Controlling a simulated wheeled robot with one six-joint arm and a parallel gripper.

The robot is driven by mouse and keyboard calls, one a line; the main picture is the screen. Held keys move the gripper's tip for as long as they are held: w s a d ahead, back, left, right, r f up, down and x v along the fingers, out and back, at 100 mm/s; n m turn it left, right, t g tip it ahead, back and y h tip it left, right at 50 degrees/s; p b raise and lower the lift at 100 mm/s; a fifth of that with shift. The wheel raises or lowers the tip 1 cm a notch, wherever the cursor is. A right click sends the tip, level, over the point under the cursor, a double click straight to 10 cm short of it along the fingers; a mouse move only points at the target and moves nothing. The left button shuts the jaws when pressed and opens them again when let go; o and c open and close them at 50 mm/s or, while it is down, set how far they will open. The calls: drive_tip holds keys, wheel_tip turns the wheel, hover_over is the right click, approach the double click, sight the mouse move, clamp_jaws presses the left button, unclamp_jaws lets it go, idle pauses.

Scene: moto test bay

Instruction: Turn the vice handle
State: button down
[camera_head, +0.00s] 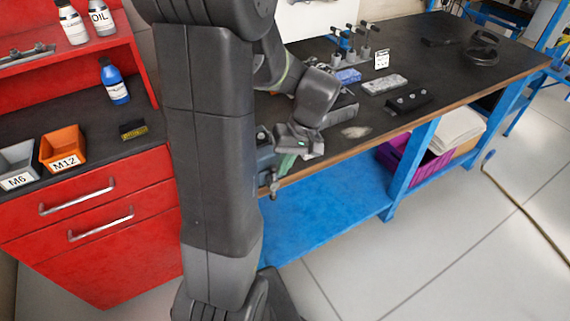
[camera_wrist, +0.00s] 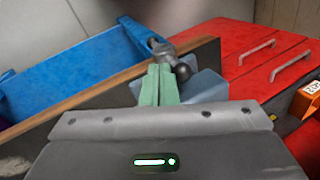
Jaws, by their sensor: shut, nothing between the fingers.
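The vice (camera_head: 264,158) is a blue-grey body at the near edge of the workbench, partly hidden behind my arm in the head view. In the wrist view its body (camera_wrist: 207,86) shows behind and to the right of my fingers. The vice handle (camera_wrist: 164,48) is a dark grey metal piece just beyond the fingertips, with a round knob at its right. In the head view the handle (camera_head: 274,188) hangs low at the bench edge. My gripper (camera_head: 285,168) has green fingers, shut and empty. In the wrist view the fingertips (camera_wrist: 157,70) overlap the handle; contact cannot be told.
The dark workbench (camera_head: 445,65) holds a grey block (camera_head: 385,85), a black fixture (camera_head: 408,101) and a tool stand. A red cabinet (camera_head: 90,220) with orange and grey bins stands at the left. A purple crate (camera_head: 410,165) is under the bench.

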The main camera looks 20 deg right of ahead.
drive_tip(key=shift+a+r+h+b, duration=0.1)
drive_tip(key=shift+a+h+b, duration=0.35)
drive_tip(key=shift+h, duration=0.25)
